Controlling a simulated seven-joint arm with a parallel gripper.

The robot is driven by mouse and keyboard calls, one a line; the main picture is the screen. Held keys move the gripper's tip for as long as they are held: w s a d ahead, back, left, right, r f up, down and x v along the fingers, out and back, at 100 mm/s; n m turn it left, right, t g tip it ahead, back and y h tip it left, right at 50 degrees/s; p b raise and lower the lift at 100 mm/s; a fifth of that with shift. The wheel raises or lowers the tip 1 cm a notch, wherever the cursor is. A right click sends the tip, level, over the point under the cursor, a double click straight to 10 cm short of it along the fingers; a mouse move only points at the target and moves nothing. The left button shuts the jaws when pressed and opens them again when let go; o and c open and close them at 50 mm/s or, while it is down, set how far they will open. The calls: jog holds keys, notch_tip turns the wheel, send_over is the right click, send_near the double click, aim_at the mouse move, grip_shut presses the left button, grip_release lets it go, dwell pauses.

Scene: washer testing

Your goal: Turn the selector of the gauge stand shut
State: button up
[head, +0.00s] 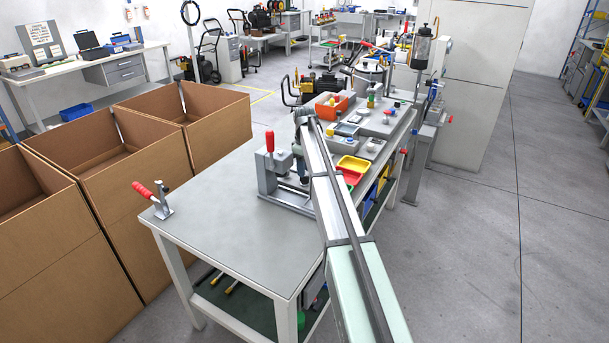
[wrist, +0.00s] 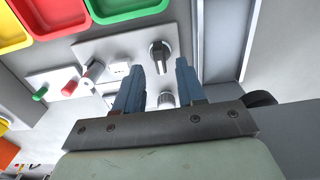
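In the wrist view, a grey panel (wrist: 95,50) carries a dark selector knob (wrist: 160,57) with a lighter raised grip. A round grey knob (wrist: 166,99) sits below it, partly hidden by my gripper. I cannot tell for certain which is the gauge stand's selector, and its setting cannot be read. My gripper (wrist: 158,72) is open, its two blue fingers apart with nothing between them. The dark knob shows just beyond the fingertips, roughly midway between them; contact is not visible. In the head view my arm covers part of the bench, and my fingers cannot be made out.
In the head view, a red-handled fixture (head: 270,150) stands beside my arm. The near bench top (head: 225,215) is mostly clear.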

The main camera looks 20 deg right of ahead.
aim_at(305, 178)
jog(key=shift+f, duration=1.6)
grip_shut()
